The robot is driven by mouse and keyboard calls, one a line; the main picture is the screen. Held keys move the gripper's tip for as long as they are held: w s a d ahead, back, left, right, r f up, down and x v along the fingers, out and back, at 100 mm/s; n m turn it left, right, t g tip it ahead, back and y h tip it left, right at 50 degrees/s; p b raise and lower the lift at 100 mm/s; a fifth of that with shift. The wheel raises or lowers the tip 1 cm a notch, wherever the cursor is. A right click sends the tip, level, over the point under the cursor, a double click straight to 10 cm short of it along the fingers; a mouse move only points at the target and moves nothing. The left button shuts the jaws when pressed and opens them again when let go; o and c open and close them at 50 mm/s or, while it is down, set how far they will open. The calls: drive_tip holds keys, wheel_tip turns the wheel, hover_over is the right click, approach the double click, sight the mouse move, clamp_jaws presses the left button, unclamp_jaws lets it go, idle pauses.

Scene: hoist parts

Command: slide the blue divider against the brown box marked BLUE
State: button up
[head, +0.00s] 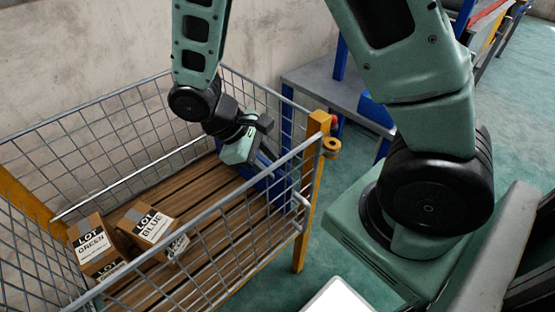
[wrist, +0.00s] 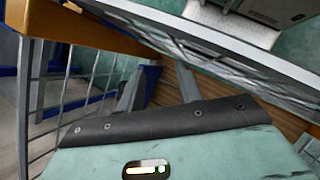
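The blue divider (head: 268,184) stands across the right end of the mesh crate, partly hidden by my gripper and the near mesh wall. The brown box marked BLUE (head: 146,227) sits on the slatted floor toward the left end, with bare slats between it and the divider. My gripper (wrist: 160,85) is inside the crate at the divider's top. Its two grey fingers stand apart in the wrist view, with a blue piece (wrist: 151,78) showing between them, nearer the left finger. I cannot tell whether either finger touches it.
A box marked GREEN (head: 91,241) stands left of the BLUE box, with another label below it. The crate's wire walls (head: 122,112) and yellow corner post (head: 312,190) surround the work. The slatted floor (head: 205,205) is clear in the middle. A grey bench (head: 325,82) stands behind.

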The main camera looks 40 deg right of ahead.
drive_tip(key=w+a+f+n+t+h, duration=0.1)
drive_tip(key=w+f+n+t+h, duration=0.25)
drive_tip(key=f+n+h, duration=0.25)
drive_tip(key=w+a+f+n+t+h, duration=0.1)
drive_tip(key=w+f+n+t+h, duration=0.1)
drive_tip(key=f+n+t+h, duration=0.3)
drive_tip(key=shift+g+h, duration=0.35)
drive_tip(key=shift+h, duration=0.35)
drive_tip(key=x, duration=0.4)
drive_tip(key=f+p+x, duration=0.1)
drive_tip(key=x, duration=0.7)
drive_tip(key=shift+s+d+f+p, duration=0.15)
drive_tip(key=shift+s+f+p, duration=0.1)
drive_tip(key=shift+p, duration=0.15)
